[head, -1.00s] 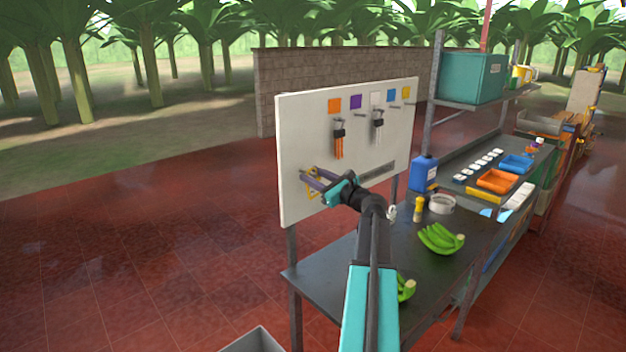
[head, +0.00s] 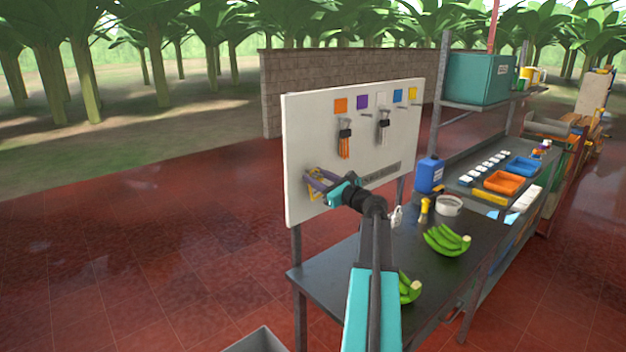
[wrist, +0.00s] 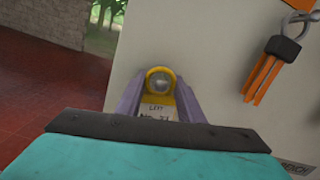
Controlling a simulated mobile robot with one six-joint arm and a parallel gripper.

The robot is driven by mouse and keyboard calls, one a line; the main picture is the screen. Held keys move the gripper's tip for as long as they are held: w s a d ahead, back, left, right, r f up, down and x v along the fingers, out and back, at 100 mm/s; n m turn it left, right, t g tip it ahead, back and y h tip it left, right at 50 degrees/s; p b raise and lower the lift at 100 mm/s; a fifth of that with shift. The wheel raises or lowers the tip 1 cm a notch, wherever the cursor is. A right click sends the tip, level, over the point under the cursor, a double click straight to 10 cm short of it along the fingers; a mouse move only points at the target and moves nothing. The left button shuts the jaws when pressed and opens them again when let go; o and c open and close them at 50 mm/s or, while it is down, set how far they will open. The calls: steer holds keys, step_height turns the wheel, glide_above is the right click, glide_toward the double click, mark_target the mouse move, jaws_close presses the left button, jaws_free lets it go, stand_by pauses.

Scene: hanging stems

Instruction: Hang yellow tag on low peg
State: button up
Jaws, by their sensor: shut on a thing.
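The yellow tag (wrist: 152,92) has a rounded top with a ring and a white label with dark print below. My gripper (wrist: 160,102) is shut on it, one purple finger on each side. In the head view the tag (head: 314,190) and my gripper (head: 312,182) are at the lower left of the white board (head: 310,130), close to its face. Something grey shows inside the tag's ring; I cannot tell whether it is the low peg. The low peg is otherwise hidden, and whether the tag touches the board is unclear.
Below and right, the dark bench (head: 340,262) holds green bananas (head: 446,240), a blue jug (head: 429,175) and a white ring (head: 449,205).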

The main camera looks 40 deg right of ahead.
steer(key=o, duration=1.1)
steer(key=shift+s, duration=0.15)
steer(key=s+b, duration=0.1)
steer(key=s, duration=0.3)
steer(key=s+b, duration=0.2)
steer(key=s, duration=0.3)
steer(key=s+a+b, duration=0.1)
steer(key=s, duration=0.3)
steer(key=shift+s+f+b, duration=0.3)
steer(key=shift+f+b, duration=0.05)
